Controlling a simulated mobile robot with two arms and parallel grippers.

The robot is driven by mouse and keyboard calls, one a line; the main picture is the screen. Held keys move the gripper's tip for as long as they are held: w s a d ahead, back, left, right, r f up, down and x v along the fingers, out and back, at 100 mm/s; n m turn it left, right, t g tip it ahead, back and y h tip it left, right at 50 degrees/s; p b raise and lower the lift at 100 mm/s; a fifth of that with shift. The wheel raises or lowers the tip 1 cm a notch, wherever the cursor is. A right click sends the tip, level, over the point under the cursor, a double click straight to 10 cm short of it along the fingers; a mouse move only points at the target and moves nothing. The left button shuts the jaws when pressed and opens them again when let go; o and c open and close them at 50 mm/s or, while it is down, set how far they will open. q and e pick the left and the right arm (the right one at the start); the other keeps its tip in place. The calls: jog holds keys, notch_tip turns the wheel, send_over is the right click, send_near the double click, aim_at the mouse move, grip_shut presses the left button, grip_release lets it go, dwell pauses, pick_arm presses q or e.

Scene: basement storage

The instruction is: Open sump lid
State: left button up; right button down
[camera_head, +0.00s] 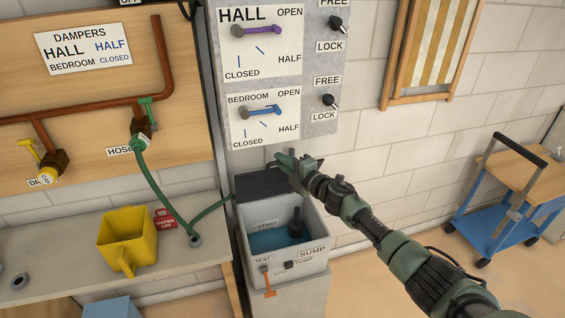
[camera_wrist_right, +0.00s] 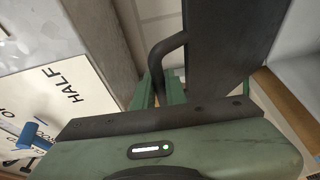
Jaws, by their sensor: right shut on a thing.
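The grey sump box (camera_head: 290,268) stands below the damper panel, its top open and blue water (camera_head: 268,240) showing inside with a dark pump (camera_head: 296,222). The dark sump lid (camera_head: 262,186) is raised, tilted up at the back of the box; in the right wrist view it is a dark slab (camera_wrist_right: 228,40) with a bent black handle (camera_wrist_right: 164,52). My right gripper (camera_head: 291,163) is at the lid's upper right edge. In the wrist view its green fingers (camera_wrist_right: 160,92) are shut around the handle's end. My left gripper is not in view.
A yellow bucket (camera_head: 125,240) and a red tag (camera_head: 165,219) are on the bench left of the box. A green hose (camera_head: 160,190) runs down beside it. The damper panel (camera_head: 270,70) is above. A blue cart (camera_head: 505,205) stands at right, with clear floor before it.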

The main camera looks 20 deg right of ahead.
jog(key=c, duration=1.5)
grip_release()
jog(key=shift+r, duration=0.1)
jog(key=shift+o, duration=0.2)
jog(key=v, duration=0.8)
jog(key=shift+w, duration=0.1)
